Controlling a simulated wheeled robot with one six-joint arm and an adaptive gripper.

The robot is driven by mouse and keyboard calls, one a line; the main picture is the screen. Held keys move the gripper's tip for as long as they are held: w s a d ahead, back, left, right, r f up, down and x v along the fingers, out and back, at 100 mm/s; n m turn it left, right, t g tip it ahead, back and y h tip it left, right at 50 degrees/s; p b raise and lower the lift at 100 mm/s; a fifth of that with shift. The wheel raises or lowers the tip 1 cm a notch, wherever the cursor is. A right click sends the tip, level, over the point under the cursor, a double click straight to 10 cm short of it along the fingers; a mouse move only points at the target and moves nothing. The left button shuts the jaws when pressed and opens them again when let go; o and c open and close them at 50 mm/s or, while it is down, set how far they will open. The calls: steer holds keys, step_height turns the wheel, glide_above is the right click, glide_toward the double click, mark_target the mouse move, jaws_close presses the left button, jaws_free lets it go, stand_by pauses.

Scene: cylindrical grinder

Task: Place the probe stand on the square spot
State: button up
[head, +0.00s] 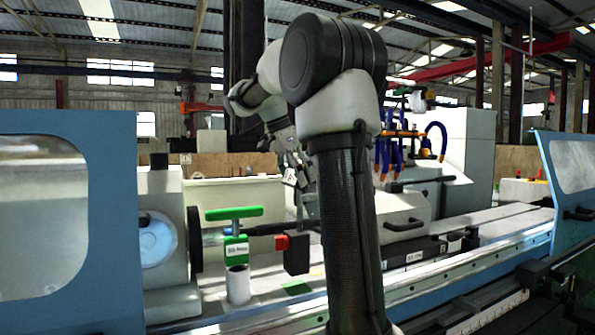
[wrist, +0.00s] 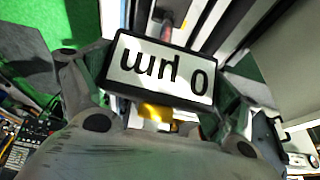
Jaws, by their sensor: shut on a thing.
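My gripper (head: 292,172) is shut on the upper part of the probe stand. The stand's black block (head: 297,255) with a red knob hangs below on a thin rod, left of my arm. In the wrist view a display (wrist: 160,70) reading "0 µm" upside down sits between the fingers (wrist: 160,88). A green square spot (head: 296,287) shows on the machine table just under the block. The block looks upright and close above the spot; I cannot tell whether they touch. My arm hides part of the table to the right.
A green T-handled tool (head: 235,213) with a white label stands left of the block, with a white cylinder (head: 238,285) below it. The grinder's spindle head (head: 160,240) is at the left. Blue coolant hoses (head: 436,140) stand behind right. Blue guards (head: 110,170) flank the table.

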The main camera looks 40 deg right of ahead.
mark_target(298, 194)
steer(key=shift+f, duration=2.55)
steer(key=o, duration=1.9)
steer(key=shift+c, duration=0.2)
steer(key=v, duration=1.1)
steer(key=s+a+f+n+t+y, duration=0.2)
steer(key=s+a+f+n, duration=0.4)
steer(key=s+f+n, duration=0.4)
steer(key=s+a+f+n+t+y, duration=0.2)
steer(key=s+a+f+n, duration=0.5)
steer(key=s+f+n, duration=0.4)
steer(key=shift+s+a+t, duration=0.2)
steer(key=shift+s+t, duration=0.2)
steer(key=shift+t, duration=0.4)
